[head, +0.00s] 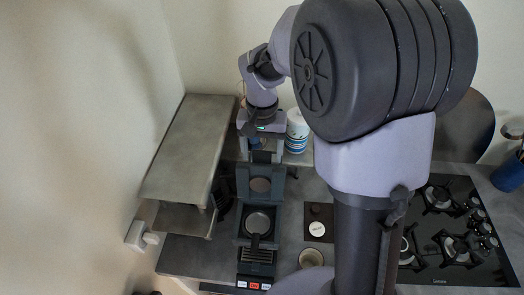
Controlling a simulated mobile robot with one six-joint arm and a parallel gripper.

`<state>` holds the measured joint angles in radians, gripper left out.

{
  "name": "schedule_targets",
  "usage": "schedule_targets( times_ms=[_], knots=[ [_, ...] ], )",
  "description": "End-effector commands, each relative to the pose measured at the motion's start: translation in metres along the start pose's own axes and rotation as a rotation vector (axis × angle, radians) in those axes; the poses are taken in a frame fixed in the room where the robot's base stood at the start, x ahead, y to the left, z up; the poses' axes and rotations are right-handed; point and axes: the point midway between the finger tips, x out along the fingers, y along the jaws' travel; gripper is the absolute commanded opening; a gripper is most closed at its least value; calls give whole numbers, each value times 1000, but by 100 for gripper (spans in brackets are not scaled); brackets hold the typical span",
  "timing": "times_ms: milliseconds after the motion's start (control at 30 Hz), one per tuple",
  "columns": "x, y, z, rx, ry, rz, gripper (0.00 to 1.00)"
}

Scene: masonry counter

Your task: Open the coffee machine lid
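The coffee machine (258,254) is a dark grey, narrow unit on the counter, left of centre in the head view. A black round part with a short handle (258,222) sits in the open top. My gripper (262,151) is just behind and above the raised lid. Its two fingers look spread apart with nothing held between them. Whether a finger touches the lid is too small to tell.
A grey shelf (188,150) stands close on the left. A stack of striped bowls or cups (297,130) is right of my gripper. A small dark board (318,222) and a round container (311,258) lie right of the machine. A gas hob (450,235) is farther right.

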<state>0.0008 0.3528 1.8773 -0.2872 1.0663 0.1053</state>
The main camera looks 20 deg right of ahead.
Motion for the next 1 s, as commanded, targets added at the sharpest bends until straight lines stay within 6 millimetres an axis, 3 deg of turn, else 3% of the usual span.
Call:
schedule_targets(
  times_ms=[33,300,367,567,800,1000],
  knots=[
    [0,0,0,0,0,0,61],
    [0,0,0,0,0,0,8],
    [0,0,0,0,0,0,0],
    [-1,0,3,0,0,-1,0],
    [-5,0,34,1,-2,0,0],
    [-6,0,36,2,-5,0,0]
  ],
)
